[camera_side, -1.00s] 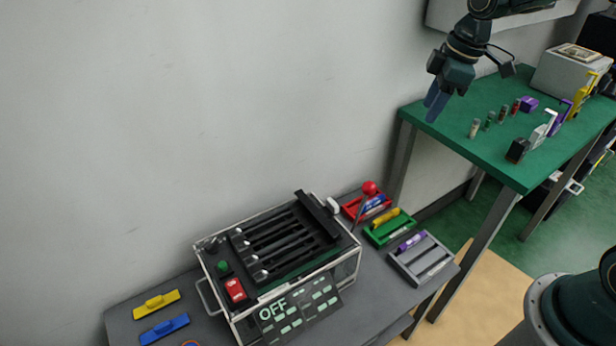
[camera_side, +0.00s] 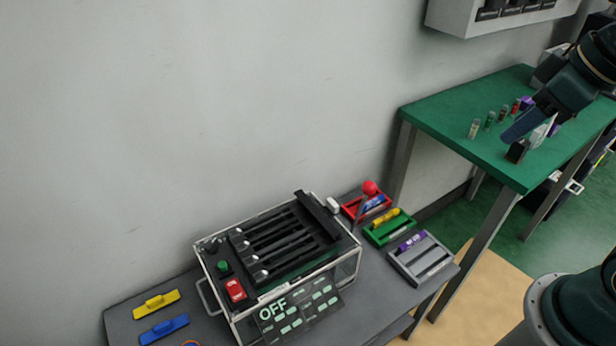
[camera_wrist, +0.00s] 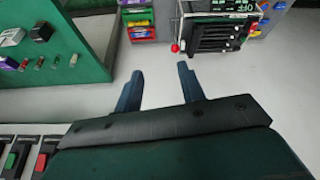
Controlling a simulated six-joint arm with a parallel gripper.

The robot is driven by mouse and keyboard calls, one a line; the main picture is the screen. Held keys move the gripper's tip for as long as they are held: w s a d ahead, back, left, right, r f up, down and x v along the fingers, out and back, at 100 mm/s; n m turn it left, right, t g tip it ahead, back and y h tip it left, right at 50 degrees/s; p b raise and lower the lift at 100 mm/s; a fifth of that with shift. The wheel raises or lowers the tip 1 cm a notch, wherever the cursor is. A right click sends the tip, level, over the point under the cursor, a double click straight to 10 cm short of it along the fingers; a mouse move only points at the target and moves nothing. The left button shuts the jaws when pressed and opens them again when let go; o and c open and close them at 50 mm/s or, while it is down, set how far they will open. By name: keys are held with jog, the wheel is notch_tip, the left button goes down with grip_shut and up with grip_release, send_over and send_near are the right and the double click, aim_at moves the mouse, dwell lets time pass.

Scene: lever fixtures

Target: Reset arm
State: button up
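My gripper (camera_side: 519,125) is at the right in the side view, in front of the green table and high above the floor. In the wrist view my gripper's two fingers (camera_wrist: 159,88) stand apart with nothing between them, so it is open and empty. The lever machine (camera_side: 280,262) stands on the grey bench, far from my gripper; its screen reads OFF. A lever with a red knob (camera_side: 369,188) rises at its right end. The machine also shows at the top of the wrist view (camera_wrist: 212,32).
The green table (camera_side: 450,105) holds several small vials and blocks. Red, green and grey trays (camera_side: 422,262) sit right of the machine on the bench. Yellow and blue bars (camera_side: 164,328) lie to its left. A grey wall cabinet (camera_side: 450,20) hangs above the green table.

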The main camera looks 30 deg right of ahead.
jog(key=shift+s+a+f+m+t, duration=0.15)
jog(key=shift+s+m, duration=0.2)
jog(key=shift+s, duration=0.45)
jog(key=shift+s+d+f+m+t, duration=0.15)
jog(key=shift+s+m, duration=0.15)
jog(key=shift+s, duration=0.5)
jog(key=shift+s+a+f+m+t, duration=0.15)
jog(key=shift+s+m, duration=0.2)
jog(key=shift+s, duration=0.45)
